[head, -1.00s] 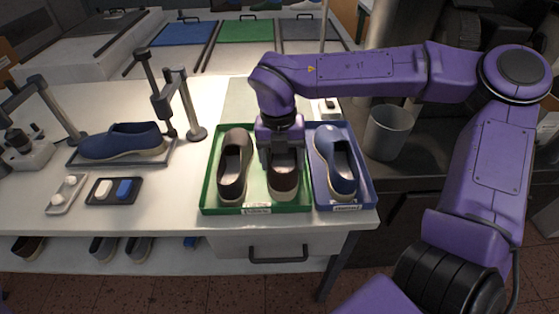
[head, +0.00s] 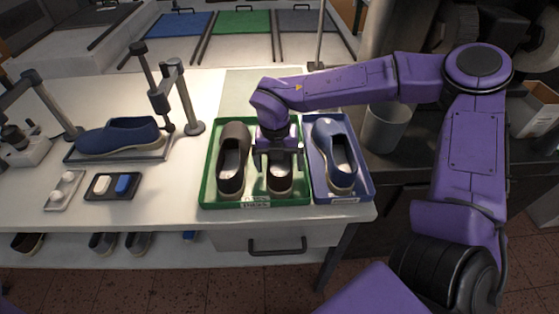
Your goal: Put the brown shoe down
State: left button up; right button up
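Two brown shoes stand in the green tray (head: 207,186), side by side. The left brown shoe (head: 232,165) shows almost whole. The right brown shoe (head: 280,182) rests on the tray floor, its toe end toward me, its far part hidden by my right gripper (head: 279,162). That gripper points down over the shoe. Its fingers look spread to either side of the shoe, with the shoe between them. My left gripper is not in view.
A blue tray (head: 366,185) with a blue shoe (head: 334,155) stands right beside the green one. On the left, a blue shoe (head: 120,135) lies on a stand near metal posts (head: 184,95). A small dark tray (head: 112,187) lies in front. A grey bin (head: 386,127) stands at right.

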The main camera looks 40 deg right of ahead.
notch_tip(320, 180, up, 12)
jog(key=shift+w+a+r+b, duration=0.15)
jog(key=shift+w+a+b, duration=0.1)
jog(key=shift+a+b, duration=0.1)
